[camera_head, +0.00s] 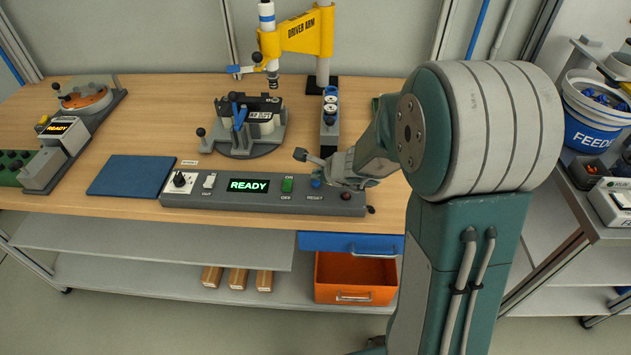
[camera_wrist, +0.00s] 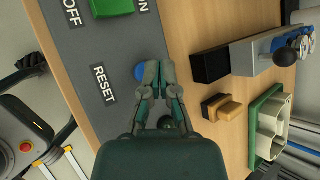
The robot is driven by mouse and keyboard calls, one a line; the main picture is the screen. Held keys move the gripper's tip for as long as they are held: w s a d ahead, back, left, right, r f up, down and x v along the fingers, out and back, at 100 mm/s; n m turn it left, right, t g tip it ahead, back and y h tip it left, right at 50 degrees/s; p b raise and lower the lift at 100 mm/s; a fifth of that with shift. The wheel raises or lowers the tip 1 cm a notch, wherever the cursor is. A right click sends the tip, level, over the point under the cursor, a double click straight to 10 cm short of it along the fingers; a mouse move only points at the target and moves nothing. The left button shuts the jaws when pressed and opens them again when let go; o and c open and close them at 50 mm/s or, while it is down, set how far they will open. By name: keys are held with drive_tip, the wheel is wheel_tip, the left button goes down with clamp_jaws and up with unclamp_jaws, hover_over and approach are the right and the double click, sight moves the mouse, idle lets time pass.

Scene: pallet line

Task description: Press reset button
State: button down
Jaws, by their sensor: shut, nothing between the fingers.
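The grey control panel (camera_head: 213,197) lies along the front of the bench, with a lit green READY display (camera_head: 249,186). The blue reset button (camera_head: 316,183) is on its right part above the RESET label (camera_head: 314,198). It also shows in the wrist view (camera_wrist: 140,72), partly covered by a fingertip. My gripper (camera_head: 322,175) is shut and empty, with its fingertips right at the button. In the wrist view the fingertips (camera_wrist: 158,66) overlap the button's edge; I cannot tell whether they touch it.
A green ON/OFF switch (camera_head: 287,185) sits left of the button, and a red button (camera_head: 346,196) is at the panel's right end. A clamp fixture (camera_head: 240,125) and a grey block with cylinders (camera_head: 329,125) stand behind. A blue mat (camera_head: 131,175) lies left.

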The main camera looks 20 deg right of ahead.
sight(317, 183)
drive_tip(key=shift+r, duration=0.2)
drive_tip(key=shift+r, duration=2.45)
drive_tip(key=s+a+r+n+g+y, duration=0.15)
drive_tip(key=s+a+r+n, duration=0.35)
drive_tip(key=s+r+n, duration=0.55)
drive_tip(key=s+d+n+h, duration=0.2)
drive_tip(key=s+n, duration=0.4)
drive_tip(key=s, duration=0.2)
drive_tip(key=s+d+n+g+h, duration=0.1)
drive_tip(key=s+d+n+h, duration=0.1)
drive_tip(key=s+n, duration=0.3)
drive_tip(key=s+h, duration=0.1)
drive_tip(key=s, duration=0.2)
drive_tip(key=shift+s+d+r+n, duration=0.3)
drive_tip(key=shift+s+r+n, duration=0.05)
